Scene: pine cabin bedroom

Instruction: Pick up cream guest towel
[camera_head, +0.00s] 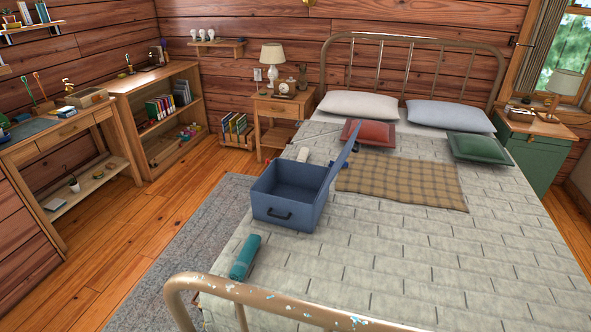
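A small cream-white roll (303,155), which looks like the cream guest towel, lies on the bed just behind an open blue suitcase (284,212). The suitcase partly hides its surroundings, and the roll is small in view. A teal rolled towel (245,257) lies on the bed near the foot rail, in front of the suitcase. Neither of my grippers is in view.
The bed (420,255) has a metal foot rail (255,297) in front. A plaid blanket (402,180), a red cushion (370,133) and a green cushion (479,148) lie on it. A nightstand (284,107) stands behind left. Floor (115,240) is clear at left.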

